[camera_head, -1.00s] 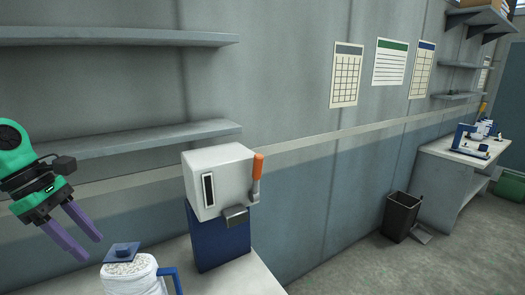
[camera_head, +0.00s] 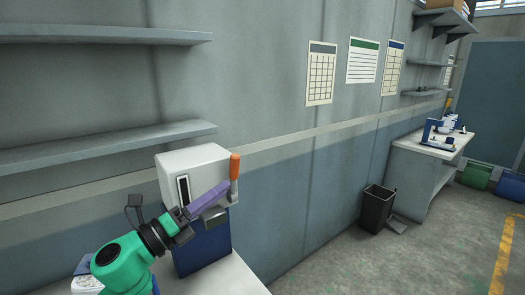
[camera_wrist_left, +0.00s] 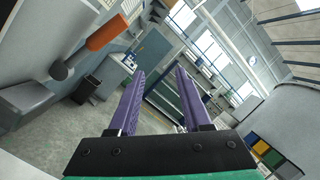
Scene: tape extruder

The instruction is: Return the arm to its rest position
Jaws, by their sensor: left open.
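My left gripper (camera_head: 218,197) is in front of the white and blue tape extruder (camera_head: 190,160) in the head view. Its purple fingers point right, towards the orange lever handle (camera_head: 234,167); whether they touch anything there cannot be told from this view. In the left wrist view, the gripper (camera_wrist_left: 160,75) has its two fingers apart with nothing between them. The orange handle (camera_wrist_left: 107,32) stands to their left, clear of the fingers. My green left arm covers part of the extruder's lower left side. My right gripper is not in view.
The extruder stands on a pale table (camera_head: 230,275) by the wall. A white container (camera_head: 85,284) is mostly hidden at the bottom left behind my arm. Two wall shelves (camera_head: 100,148) are above left. A dark bin (camera_head: 377,206) and a workbench (camera_head: 425,150) stand farther right; open floor lies between.

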